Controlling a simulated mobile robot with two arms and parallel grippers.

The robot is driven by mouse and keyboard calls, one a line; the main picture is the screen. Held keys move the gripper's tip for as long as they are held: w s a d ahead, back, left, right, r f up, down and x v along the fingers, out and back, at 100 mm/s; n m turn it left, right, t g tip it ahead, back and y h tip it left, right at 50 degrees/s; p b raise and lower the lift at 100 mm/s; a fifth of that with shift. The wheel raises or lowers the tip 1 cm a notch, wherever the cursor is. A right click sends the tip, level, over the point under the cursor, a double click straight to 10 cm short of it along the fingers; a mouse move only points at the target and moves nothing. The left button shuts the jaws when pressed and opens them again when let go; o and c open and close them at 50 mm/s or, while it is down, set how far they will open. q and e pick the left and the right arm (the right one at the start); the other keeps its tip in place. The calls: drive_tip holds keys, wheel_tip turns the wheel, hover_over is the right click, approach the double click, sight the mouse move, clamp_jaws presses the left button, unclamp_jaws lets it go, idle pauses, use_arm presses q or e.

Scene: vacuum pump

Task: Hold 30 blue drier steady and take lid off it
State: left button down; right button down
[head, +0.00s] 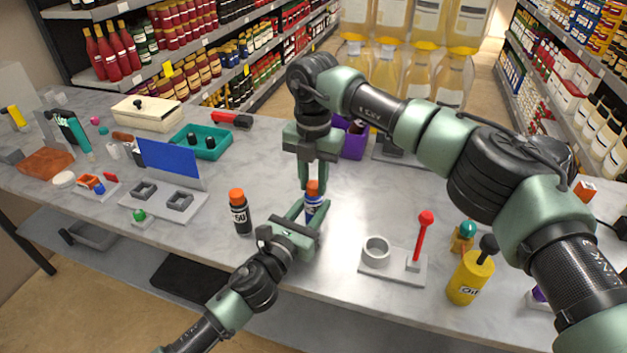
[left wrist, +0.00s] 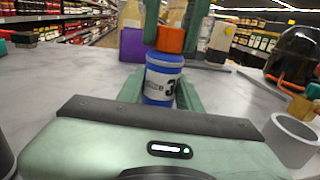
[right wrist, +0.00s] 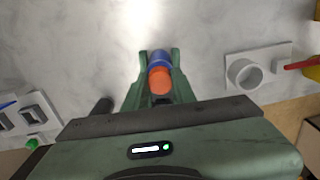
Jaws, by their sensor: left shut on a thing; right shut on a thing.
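The blue drier (head: 313,208) is a small blue bottle with a white label and an orange lid (head: 313,187). It stands upright on the marble counter. In the left wrist view the bottle (left wrist: 160,82) shows a "3" on its label, with the orange lid (left wrist: 171,39) on top. My left gripper (head: 308,214) is shut around the bottle's body from the front. My right gripper (head: 313,185) points down from above and is shut on the lid. In the right wrist view the lid (right wrist: 159,80) sits between the fingers, with the blue body (right wrist: 158,58) beyond it.
A black bottle (head: 240,215) with an orange lid stands left of the drier. A grey base with a ring (head: 377,250) and a red lever (head: 422,238) are to the right, near a yellow bottle (head: 469,278). A teal tray (head: 201,142) lies at the back left.

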drive_tip(key=n, duration=0.7)
drive_tip(key=shift+n, duration=0.3)
drive_tip(key=n, duration=1.4)
drive_tip(key=shift+r, duration=0.1)
drive_tip(key=n, duration=0.4)
drive_tip(key=shift+n, duration=0.3)
drive_tip(key=n, duration=0.4)
drive_tip(key=shift+r, duration=0.1)
drive_tip(key=shift+r, duration=1)
